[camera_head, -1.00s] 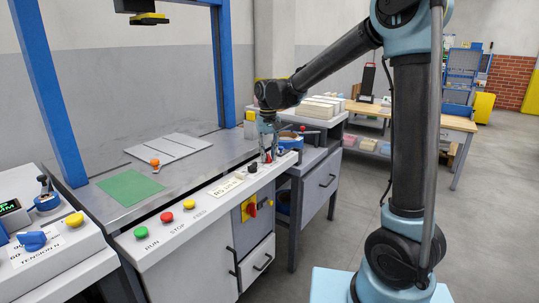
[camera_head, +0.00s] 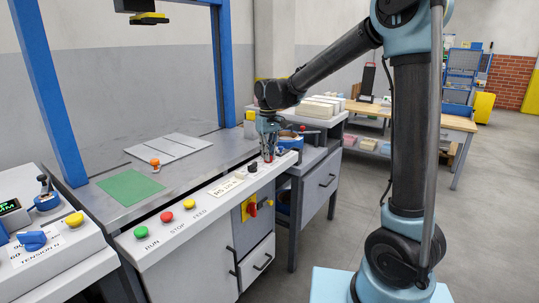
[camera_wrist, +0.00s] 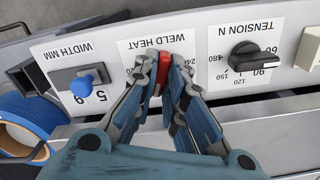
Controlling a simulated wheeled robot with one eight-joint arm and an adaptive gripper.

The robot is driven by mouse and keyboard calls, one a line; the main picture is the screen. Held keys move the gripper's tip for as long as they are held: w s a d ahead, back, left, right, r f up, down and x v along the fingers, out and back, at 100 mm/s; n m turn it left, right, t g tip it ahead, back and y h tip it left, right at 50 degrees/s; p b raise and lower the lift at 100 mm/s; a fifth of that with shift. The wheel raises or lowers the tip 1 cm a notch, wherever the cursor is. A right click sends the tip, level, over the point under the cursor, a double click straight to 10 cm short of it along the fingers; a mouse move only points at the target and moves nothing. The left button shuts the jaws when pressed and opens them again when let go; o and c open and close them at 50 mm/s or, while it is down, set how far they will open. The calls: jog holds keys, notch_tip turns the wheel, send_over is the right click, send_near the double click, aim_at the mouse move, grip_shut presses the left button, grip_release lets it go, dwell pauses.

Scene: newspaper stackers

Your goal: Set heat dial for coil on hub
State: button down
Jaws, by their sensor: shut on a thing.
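In the wrist view, a red heat dial (camera_wrist: 158,73) sits on the pale panel under the label WELD HEAT, which shows upside down. My gripper (camera_wrist: 163,75) is shut on this dial, one finger on each side. The fingers hide most of the dial and its scale, so its setting cannot be read. In the head view, my gripper (camera_head: 268,158) points down at the far end of the white control console (camera_head: 222,205). A blue ring-shaped coil (camera_wrist: 30,125) with a tan inner edge is partly in the wrist view at the left; I cannot make out a hub.
Beside the heat dial are a black TENSION N knob (camera_wrist: 243,56) and a blue WIDTH MM knob (camera_wrist: 82,84). Green (camera_head: 141,232), red (camera_head: 167,217) and yellow (camera_head: 189,204) buttons line the console. A red rotary switch (camera_head: 252,208) is on its front. The floor at right is clear.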

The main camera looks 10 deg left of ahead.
jog(key=n, duration=1.3)
jog(key=shift+n, duration=0.3)
dwell(0.4)
jog(key=c, duration=1.7)
grip_release()
jog(key=shift+o, duration=0.2)
jog(key=shift+r, duration=0.1)
notch_tip(320, 180, up, 12)
jog(key=shift+w, duration=0.1)
